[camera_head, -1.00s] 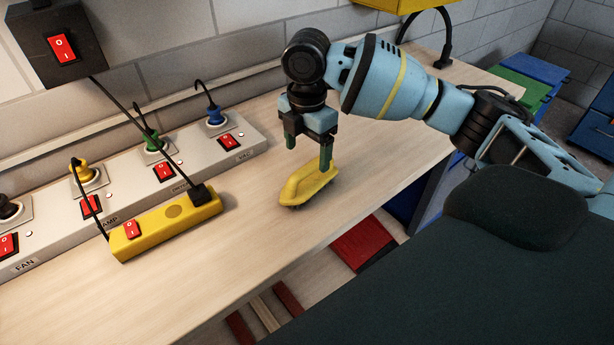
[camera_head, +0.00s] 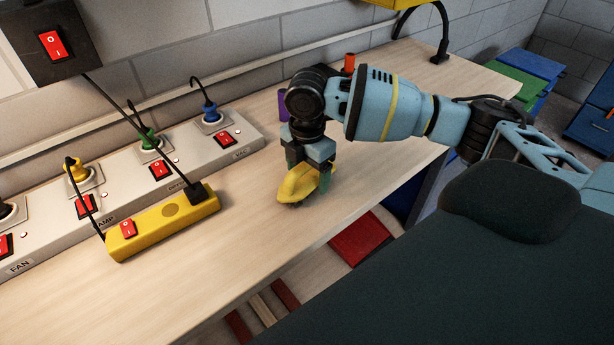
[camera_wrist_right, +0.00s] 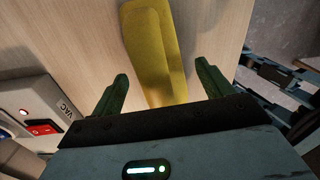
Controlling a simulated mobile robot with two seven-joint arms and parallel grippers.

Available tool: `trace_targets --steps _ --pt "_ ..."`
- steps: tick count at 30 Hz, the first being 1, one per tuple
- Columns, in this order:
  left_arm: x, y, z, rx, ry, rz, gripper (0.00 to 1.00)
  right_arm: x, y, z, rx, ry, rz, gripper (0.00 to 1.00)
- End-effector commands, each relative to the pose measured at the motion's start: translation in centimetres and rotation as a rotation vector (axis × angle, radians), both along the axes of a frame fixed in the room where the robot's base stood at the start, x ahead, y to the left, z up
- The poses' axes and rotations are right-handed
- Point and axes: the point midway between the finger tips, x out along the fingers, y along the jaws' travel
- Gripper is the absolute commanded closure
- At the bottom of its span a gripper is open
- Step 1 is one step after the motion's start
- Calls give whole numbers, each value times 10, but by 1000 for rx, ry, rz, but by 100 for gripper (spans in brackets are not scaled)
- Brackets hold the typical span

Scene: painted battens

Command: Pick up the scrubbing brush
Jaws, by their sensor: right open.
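The yellow scrubbing brush (camera_head: 296,185) lies on the wooden bench near its front edge. My right gripper (camera_head: 308,178) is lowered over the brush, with one green finger in front of its right end. In the right wrist view the brush (camera_wrist_right: 153,45) runs between the two open green fingers of the gripper (camera_wrist_right: 160,85), with a gap showing on each side. Whether a finger touches it I cannot tell. My left gripper is not in view.
A yellow power strip (camera_head: 165,225) lies left of the brush. Behind it a grey socket panel (camera_head: 195,150) with red switches and plugs runs along the wall. A purple object (camera_head: 283,105) and an orange one (camera_head: 349,62) stand behind my arm.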

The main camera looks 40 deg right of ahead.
Motion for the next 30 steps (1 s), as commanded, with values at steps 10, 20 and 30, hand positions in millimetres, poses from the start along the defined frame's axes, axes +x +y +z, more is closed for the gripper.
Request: trace_targets --steps 10,20,30 --pt "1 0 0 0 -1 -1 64 0 0 1 0 0 0 58" --pt "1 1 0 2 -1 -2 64 0 0 1 0 -1 0 73" --pt "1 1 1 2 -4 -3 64 1 0 24 3 -3 -1 73"
